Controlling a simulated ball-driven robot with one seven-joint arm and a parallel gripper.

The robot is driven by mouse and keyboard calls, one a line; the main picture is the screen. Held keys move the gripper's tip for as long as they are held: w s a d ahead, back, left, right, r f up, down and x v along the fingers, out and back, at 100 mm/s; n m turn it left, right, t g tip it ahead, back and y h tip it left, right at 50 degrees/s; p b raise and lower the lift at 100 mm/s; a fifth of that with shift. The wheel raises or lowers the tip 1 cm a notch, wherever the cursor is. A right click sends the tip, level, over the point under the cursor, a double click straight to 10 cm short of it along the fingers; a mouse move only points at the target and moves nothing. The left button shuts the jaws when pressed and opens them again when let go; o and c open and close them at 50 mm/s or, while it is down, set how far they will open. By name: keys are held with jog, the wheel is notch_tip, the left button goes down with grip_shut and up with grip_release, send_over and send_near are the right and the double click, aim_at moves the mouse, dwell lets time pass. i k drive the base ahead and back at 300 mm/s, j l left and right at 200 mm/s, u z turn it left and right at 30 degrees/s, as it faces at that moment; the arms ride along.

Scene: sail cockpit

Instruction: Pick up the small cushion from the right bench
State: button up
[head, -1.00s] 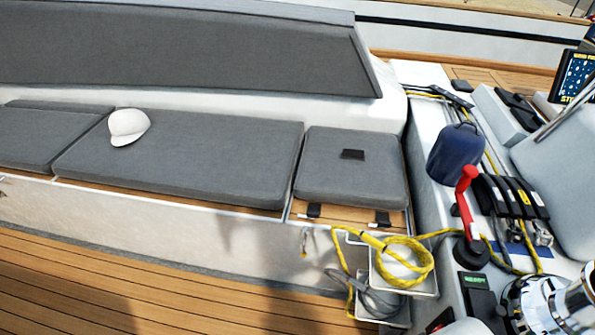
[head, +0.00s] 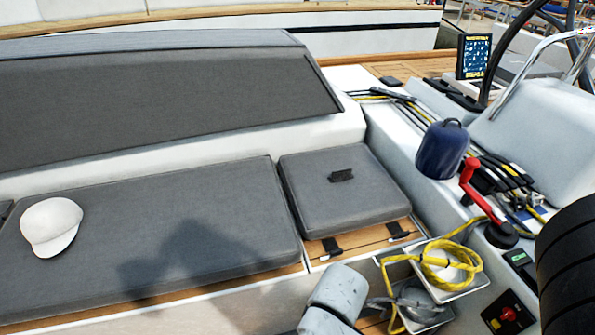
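The small cushion (head: 345,191) is a dark grey, nearly square pad with a black tab on its top. In the head view it lies flat at the right end of the bench (head: 319,256), beside a longer grey cushion (head: 165,235). Two black straps show at its front edge on the wooden seat. Its whole top is visible. My gripper is not in view, so whether it is open or shut does not show.
A white cap (head: 51,226) lies on the long cushion. Right of the small cushion are a blue bag-like object (head: 442,150), a red handle (head: 480,190) and a yellow rope coil (head: 449,262) over a bin. Grey rounded parts (head: 338,292) and a black ribbed object (head: 570,262) fill the lower foreground.

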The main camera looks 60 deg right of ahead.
aim_at(331, 191)
jog(key=i+z, duration=0.35)
jog(key=i+j+z, duration=0.3)
jog(key=i, duration=0.15)
jog(key=i+j+z, duration=0.35)
jog(key=i+l+z, duration=0.1)
jog(key=z, duration=0.5)
